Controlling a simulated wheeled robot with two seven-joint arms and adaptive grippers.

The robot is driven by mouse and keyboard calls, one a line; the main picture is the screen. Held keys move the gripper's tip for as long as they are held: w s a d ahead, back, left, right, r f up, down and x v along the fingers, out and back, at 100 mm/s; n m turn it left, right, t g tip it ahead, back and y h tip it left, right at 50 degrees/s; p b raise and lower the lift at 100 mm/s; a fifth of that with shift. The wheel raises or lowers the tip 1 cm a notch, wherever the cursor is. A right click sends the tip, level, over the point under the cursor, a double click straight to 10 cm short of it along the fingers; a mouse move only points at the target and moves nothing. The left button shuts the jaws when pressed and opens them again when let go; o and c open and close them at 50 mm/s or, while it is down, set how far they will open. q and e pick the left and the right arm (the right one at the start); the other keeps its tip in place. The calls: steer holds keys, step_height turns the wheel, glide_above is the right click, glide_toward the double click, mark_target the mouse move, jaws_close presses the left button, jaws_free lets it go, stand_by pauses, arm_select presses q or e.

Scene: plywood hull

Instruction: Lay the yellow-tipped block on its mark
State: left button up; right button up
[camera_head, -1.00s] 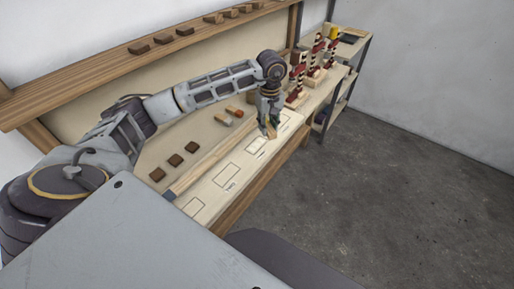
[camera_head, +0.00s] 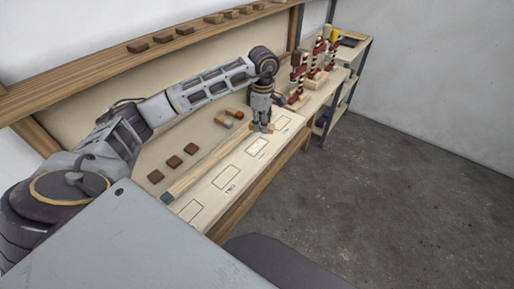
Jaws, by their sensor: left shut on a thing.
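My left gripper (camera_head: 262,128) is shut on a small pale block (camera_head: 270,128) with a hint of yellow, low over the bench beside the marks; the fingers hide most of it. Whether it touches the bench cannot be told. Outlined rectangular marks run along the pale front strip of the bench: one at the right (camera_head: 283,122), one just in front of the gripper (camera_head: 257,146), one nearer (camera_head: 229,174) and one nearest (camera_head: 190,210). Which mark belongs to the yellow-tipped block cannot be read. My right gripper is not in view.
A long wooden strip (camera_head: 205,165) lies behind the marks. Dark brown blocks (camera_head: 173,162) and an orange-tipped block (camera_head: 236,112) with a grey-ended one (camera_head: 224,122) lie behind it. Red-and-white striped stands (camera_head: 318,54) are at the far end. A shelf (camera_head: 105,68) runs above.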

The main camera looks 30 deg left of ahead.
arm_select(q)
steer(key=n, duration=0.4)
steer(key=shift+a+r, duration=0.15)
steer(key=shift+a, duration=0.2)
steer(key=shift+s+n, duration=0.1)
steer(key=shift+n, duration=0.4)
steer(key=shift+a+r+n+b, duration=0.1)
steer(key=shift+a+n+b, duration=0.15)
steer(key=shift+n, duration=0.95)
steer(key=shift+s+a+n, duration=0.1)
steer(key=shift+n, duration=1.1)
steer(key=shift+s+a+r+n, duration=0.1)
steer(key=shift+r+n, duration=0.05)
steer(key=shift+n, duration=1.95)
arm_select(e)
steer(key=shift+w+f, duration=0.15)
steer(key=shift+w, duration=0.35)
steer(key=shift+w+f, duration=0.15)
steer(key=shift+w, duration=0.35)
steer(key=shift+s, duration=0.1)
